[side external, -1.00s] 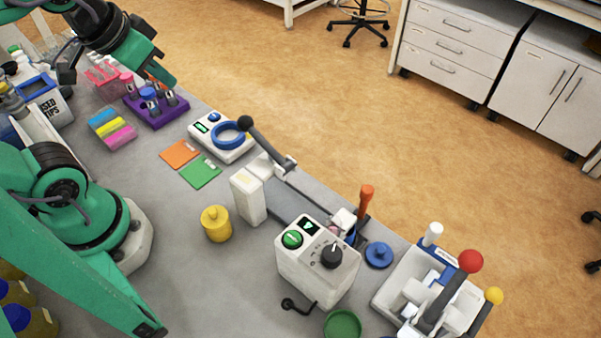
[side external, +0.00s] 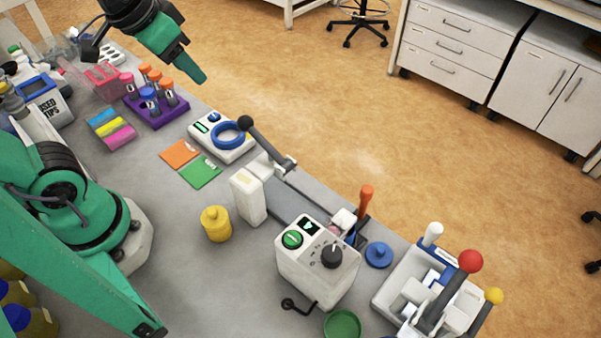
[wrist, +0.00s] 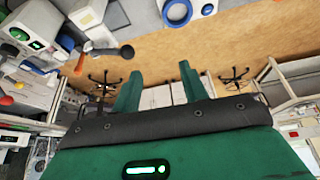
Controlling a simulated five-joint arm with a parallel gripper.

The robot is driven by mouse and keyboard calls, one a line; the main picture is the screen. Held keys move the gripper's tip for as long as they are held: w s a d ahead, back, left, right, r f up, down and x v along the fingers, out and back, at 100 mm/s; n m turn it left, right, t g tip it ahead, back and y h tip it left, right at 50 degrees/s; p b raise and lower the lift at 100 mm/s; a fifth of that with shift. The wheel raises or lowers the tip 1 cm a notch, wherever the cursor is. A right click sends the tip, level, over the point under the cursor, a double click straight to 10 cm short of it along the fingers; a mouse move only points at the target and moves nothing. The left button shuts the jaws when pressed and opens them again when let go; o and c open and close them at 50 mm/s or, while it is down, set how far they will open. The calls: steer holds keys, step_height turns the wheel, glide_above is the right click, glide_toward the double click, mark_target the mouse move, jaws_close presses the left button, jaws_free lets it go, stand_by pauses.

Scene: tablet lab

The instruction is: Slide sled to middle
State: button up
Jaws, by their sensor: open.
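A grey rail runs along the bench behind the white box with a dial. A small white block (side external: 343,217) with an upright orange handle (side external: 366,198) sits at its right end, which may be the sled; the box partly hides the rail. The orange handle also shows in the wrist view (wrist: 79,64). At the rail's left end is a white block with a black-ball lever (side external: 245,123). My gripper (side external: 197,72) is high at the upper left, above the tube rack and well apart from the rail. In the wrist view its two green fingers (wrist: 159,80) are spread and empty.
The white dial box (side external: 318,262) and a white post (side external: 248,196) stand in front of the rail. A blue-ringed device (side external: 229,136), purple tube rack (side external: 156,108) and yellow jar (side external: 216,224) stand left. A red-ball lever unit (side external: 470,261) stands right.

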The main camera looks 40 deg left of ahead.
steer(key=w+d+m+g, duration=0.2)
steer(key=w+d, duration=0.4)
steer(key=d, duration=0.1)
steer(key=m+g, duration=0.3)
steer(key=m, duration=0.1)
glide_above(368, 188)
steer(key=shift+y, duration=0.3)
step_height(368, 188, down, 9)
steer(key=shift+f, duration=0.15)
steer(key=shift+s+d+f, duration=0.1)
steer(key=shift+f, duration=0.1)
steer(key=shift+f, duration=3.8)
jaws_close()
